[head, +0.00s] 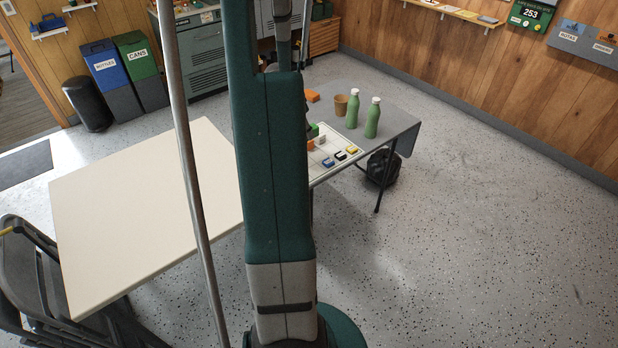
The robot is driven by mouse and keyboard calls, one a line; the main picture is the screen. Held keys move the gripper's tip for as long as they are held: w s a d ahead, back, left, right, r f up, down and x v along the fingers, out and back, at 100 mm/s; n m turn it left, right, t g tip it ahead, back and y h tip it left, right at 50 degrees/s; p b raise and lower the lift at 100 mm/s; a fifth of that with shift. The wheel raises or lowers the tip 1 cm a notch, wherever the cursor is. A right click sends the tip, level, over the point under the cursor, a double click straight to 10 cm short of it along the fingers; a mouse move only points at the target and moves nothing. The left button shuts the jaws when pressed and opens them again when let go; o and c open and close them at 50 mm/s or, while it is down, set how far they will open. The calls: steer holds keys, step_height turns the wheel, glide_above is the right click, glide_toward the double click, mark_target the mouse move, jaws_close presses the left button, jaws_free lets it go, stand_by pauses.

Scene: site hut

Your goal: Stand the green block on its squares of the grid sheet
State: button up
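The white grid sheet (345,141) lies on the grey folding table (396,122), its left part hidden behind my arm. A small green block (314,130) shows at the sheet's far left, right beside my arm's edge and partly hidden. I cannot tell whether it is standing, lying or held. A dark sliver just above it may be part of my gripper, but my arm link covers nearly all of it. Small blocks on the sheet are orange (310,145), white (321,139), black (340,156), yellow (352,149) and blue (328,163).
Two green bottles with white caps (353,108) (372,119) and a brown cup (340,105) stand behind the sheet. An orange object (312,96) lies at the table's back. A bare cream table (150,210) is at left, folded chairs (40,275) beside it.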

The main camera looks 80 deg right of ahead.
steer(key=s+a+f+b, duration=0.1)
steer(key=s+a, duration=0.1)
steer(key=a, duration=0.7)
steer(key=shift+s+a, duration=0.2)
steer(key=shift+a, duration=0.1)
steer(key=shift+f+b, duration=0.85)
steer(key=shift+f, duration=2.3)
steer(key=shift+f+b, duration=0.5)
steer(key=shift+f, duration=1.35)
steer(key=shift+f, duration=0.15)
steer(key=o, duration=0.5)
steer(key=shift+o, duration=0.8)
steer(key=shift+r, duration=0.2)
